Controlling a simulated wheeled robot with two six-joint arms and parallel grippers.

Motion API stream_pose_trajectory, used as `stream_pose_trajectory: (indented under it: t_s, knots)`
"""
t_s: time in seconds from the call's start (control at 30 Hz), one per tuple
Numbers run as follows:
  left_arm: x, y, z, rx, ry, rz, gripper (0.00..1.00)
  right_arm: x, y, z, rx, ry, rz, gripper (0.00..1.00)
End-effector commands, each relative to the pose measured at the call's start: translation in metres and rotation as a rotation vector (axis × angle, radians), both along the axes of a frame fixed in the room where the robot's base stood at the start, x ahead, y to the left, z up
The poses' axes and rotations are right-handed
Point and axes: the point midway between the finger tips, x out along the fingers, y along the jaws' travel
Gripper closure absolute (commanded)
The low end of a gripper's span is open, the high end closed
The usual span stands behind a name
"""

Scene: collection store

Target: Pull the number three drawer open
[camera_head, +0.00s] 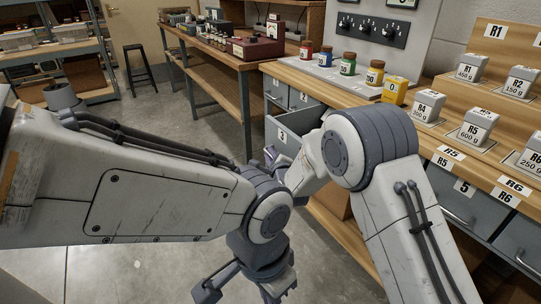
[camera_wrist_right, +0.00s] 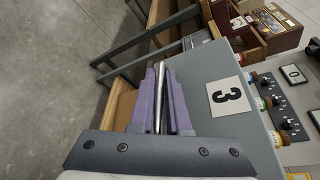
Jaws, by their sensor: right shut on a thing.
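The number three drawer (camera_head: 281,134) is grey with a white "3" label, under the wooden counter in the head view. Its front stands out from the cabinet and part of its dark inside shows behind it. In the right wrist view the drawer front (camera_wrist_right: 240,125) fills the right side. My right gripper (camera_wrist_right: 160,72) is shut on the drawer's metal bar handle (camera_wrist_right: 157,100). In the head view my right gripper (camera_head: 272,155) is partly hidden by my arm. My left gripper (camera_head: 243,290) is open and empty, low over the floor, cut by the bottom edge.
Jars with coloured labels (camera_head: 348,64) and a yellow block (camera_head: 394,90) stand on the counter above. Labelled weights (camera_head: 480,125) stand to the right, above drawer five (camera_head: 463,188). A workbench (camera_head: 222,55) and a stool (camera_head: 137,68) are behind. The floor (camera_head: 190,120) between is clear.

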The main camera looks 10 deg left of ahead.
Motion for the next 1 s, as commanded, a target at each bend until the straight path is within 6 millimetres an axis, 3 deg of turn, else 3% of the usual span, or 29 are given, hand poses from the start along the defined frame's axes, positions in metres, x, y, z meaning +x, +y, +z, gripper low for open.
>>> stream_pose_trajectory:
  t_s: [0.83, 1.0]
  knots:
    - [0.0, 0.0, 0.0, 0.0, 0.0, 0.0, 1.0, -0.001, 0.001, -0.002, -0.005, 0.003, 0.004, 1.0]
    - [0.0, 0.0, -0.007, 0.0, 0.0, 0.0, 1.0, -0.016, 0.019, -0.003, -0.004, 0.002, 0.009, 1.0]
